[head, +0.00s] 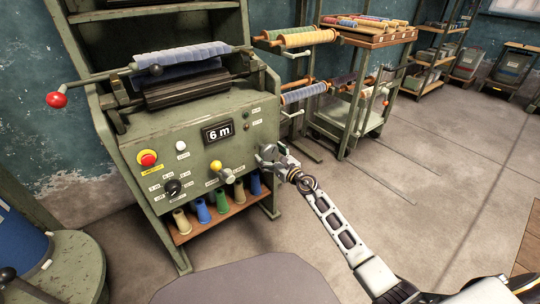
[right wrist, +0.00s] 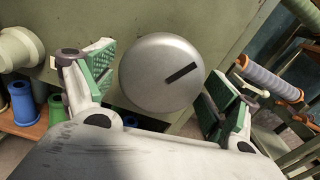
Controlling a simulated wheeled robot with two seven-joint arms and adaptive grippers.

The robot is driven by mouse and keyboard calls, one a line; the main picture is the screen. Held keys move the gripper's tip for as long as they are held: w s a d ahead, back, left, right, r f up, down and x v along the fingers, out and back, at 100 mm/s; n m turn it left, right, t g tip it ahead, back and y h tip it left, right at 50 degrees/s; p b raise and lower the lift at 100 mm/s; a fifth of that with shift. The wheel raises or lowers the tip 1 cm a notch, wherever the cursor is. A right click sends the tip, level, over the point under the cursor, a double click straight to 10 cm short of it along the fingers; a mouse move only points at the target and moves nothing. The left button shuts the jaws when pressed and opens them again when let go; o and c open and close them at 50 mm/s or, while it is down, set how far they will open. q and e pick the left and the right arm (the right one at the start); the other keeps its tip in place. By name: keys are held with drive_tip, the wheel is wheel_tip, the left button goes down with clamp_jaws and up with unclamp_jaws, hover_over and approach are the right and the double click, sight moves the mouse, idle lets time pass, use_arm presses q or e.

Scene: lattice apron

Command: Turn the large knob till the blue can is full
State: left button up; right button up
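The large knob (right wrist: 160,75) is a grey metal disc with a black bar mark slanting up to the right. It sits on the front of the green machine and also shows in the head view (head: 268,151). My right gripper (right wrist: 163,72) is open, with one green-padded finger on each side of the knob and a gap to each. In the head view my right gripper (head: 273,157) partly covers the knob. A large blue can (head: 22,240) stands at the left edge, cut off by the frame; its inside does not show. My left gripper is not in view.
The machine's display (head: 217,132) reads "6 m". Several coloured cones stand on the shelf (head: 226,214) below. The floor to the right is clear.

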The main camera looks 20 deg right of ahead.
drive_tip(key=c, duration=0.7)
drive_tip(key=shift+o, duration=0.2)
drive_tip(key=shift+m, duration=0.3)
